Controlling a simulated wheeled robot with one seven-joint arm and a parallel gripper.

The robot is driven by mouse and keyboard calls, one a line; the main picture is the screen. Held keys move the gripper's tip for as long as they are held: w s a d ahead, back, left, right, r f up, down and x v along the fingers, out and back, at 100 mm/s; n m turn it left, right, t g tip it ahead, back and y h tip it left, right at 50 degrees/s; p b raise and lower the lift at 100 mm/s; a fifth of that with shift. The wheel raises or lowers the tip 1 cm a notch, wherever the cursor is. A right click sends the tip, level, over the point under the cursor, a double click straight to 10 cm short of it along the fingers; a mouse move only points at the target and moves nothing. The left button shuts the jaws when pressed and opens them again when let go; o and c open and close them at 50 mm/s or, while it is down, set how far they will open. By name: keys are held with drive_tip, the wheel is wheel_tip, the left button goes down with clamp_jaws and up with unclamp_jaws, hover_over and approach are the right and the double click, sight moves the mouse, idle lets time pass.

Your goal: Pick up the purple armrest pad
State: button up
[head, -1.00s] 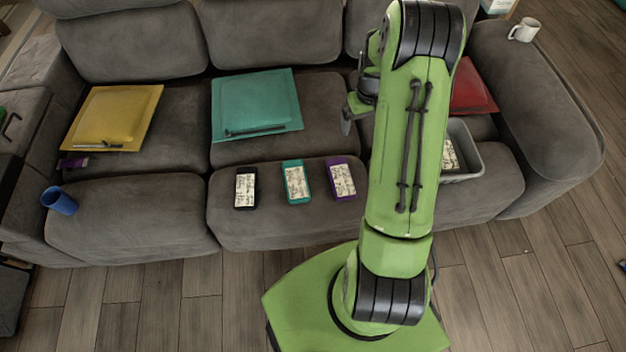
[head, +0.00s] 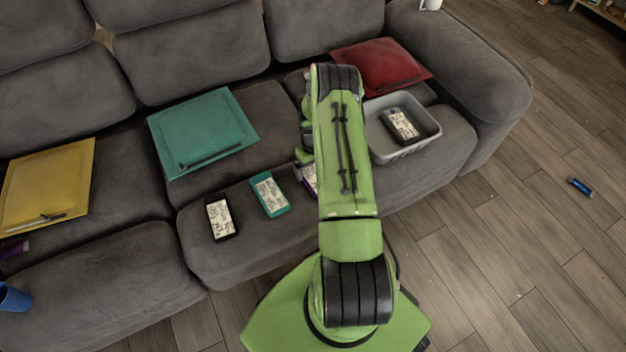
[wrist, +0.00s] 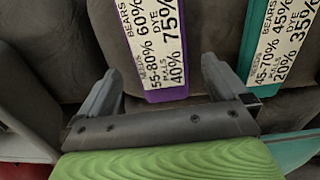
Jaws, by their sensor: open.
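The purple armrest pad (head: 311,178) lies on the front of the sofa seat in the head view, mostly hidden behind my arm. In the wrist view the purple pad (wrist: 186,83), with a printed white label, lies just beyond my gripper (wrist: 163,66). The gripper is open and empty. Its two fingers point toward the pad's near end, one to each side in the picture. I cannot tell whether either finger touches it.
A teal pad (head: 270,195) and a black pad (head: 222,217) lie left of the purple one. A grey bin (head: 436,131) holding a dark labelled pad (head: 401,125) stands to the right. Teal (head: 203,133), yellow (head: 48,190) and red (head: 381,66) cushions lie farther back.

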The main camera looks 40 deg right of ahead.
sight(314, 175)
wheel_tip(314, 175, down, 5)
drive_tip(key=shift+d+f+b, duration=0.1)
drive_tip(key=shift+b, duration=1)
drive_tip(key=shift+c, duration=0.2)
drive_tip(key=c, duration=0.9)
